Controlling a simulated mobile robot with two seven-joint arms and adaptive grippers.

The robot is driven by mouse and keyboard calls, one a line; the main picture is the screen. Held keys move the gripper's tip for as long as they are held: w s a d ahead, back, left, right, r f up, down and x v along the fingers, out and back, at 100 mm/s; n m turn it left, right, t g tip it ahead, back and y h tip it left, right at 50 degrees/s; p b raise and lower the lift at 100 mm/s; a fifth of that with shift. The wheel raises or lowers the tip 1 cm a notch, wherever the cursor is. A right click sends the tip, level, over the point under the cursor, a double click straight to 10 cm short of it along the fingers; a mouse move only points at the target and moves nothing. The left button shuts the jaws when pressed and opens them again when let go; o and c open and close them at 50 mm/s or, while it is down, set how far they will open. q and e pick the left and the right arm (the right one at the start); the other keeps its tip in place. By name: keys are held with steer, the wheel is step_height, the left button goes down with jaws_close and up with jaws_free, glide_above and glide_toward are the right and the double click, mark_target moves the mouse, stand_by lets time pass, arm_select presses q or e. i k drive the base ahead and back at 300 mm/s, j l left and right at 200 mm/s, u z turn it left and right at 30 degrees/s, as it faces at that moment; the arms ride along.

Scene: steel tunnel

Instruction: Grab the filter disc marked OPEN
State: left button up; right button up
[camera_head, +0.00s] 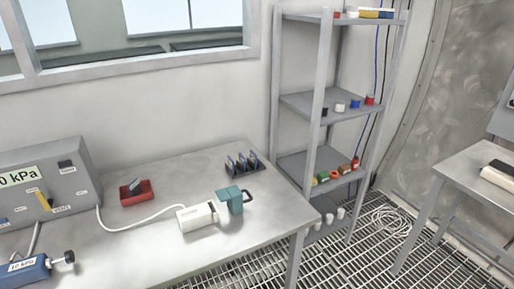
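A dark rack (259,174) stands near the back right of the grey table. It holds several thin upright dark pieces (242,161) that may be the filter discs. They are too small for me to read any marking, so I cannot tell which one is marked OPEN. A red tray (127,199) on the table holds one small dark tilted piece (136,184); I cannot read a mark on it either. Neither of my grippers shows in the head view.
A white box (197,217) with a hose stands beside a teal block (232,202) on the table (150,246). A grey panel box (75,180) and a blue device (28,270) are at left. A shelf rack (318,100) with small coloured items stands right. Bare tabletop lies in front.

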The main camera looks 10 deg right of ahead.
mark_target(253, 156)
steer(key=i+l+u, duration=0.1)
steer(key=l, duration=0.25)
steer(key=i+l, duration=0.25)
steer(key=l, duration=0.15)
steer(key=i+l+u, duration=0.15)
steer(key=l, duration=0.2)
steer(key=i+l+u, duration=0.1)
steer(key=l, duration=0.3)
steer(key=i+l, duration=0.15)
steer(key=l, duration=0.25)
steer(key=i+l+u, duration=0.15)
steer(key=l, duration=0.25)
